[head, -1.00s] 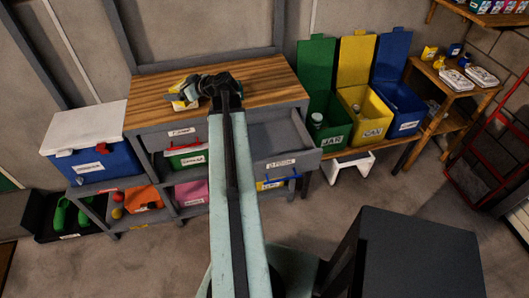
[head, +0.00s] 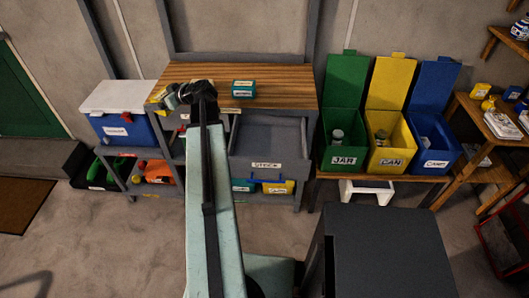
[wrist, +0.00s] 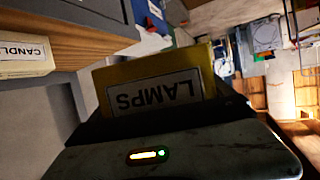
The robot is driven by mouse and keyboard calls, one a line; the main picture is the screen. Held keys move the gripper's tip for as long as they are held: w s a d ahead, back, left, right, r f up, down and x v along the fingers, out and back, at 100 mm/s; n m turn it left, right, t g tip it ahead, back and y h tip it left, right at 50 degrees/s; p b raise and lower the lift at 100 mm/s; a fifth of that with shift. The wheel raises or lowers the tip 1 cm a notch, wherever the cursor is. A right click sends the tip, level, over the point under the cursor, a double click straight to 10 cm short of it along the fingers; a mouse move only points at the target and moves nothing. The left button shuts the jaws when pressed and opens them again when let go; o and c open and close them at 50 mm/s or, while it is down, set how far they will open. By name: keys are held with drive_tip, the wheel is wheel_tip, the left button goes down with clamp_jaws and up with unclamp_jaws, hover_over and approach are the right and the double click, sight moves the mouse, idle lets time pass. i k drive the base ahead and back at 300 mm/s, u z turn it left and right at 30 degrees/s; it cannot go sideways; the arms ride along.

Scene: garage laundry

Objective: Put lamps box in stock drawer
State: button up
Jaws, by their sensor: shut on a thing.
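The lamps box (wrist: 155,92) is yellow with a white label reading LAMPS, upside down in the wrist view. It is held at my gripper (wrist: 165,115); the fingers are dark and partly hide its lower part. In the head view my gripper (head: 178,95) is near the left end of the workbench, and a yellow part of the lamps box (head: 156,96) shows to its left. The stock drawer (head: 248,170) is pulled open under the right half of the worktop, to the right of my gripper. The visible part of its inside looks empty.
The wooden worktop (head: 285,75) bears a teal box (head: 243,88). A cream box marked CANDL (wrist: 25,55) shows in the wrist view. A blue cooler (head: 125,128) stands left; open green, yellow (head: 392,155) and blue bins stand right.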

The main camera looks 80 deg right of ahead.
sight(250, 147)
drive_tip(key=u, duration=0.5)
drive_tip(key=k, duration=1.1)
drive_tip(key=u, duration=0.3)
drive_tip(key=k, duration=0.95)
drive_tip(key=z, duration=0.55)
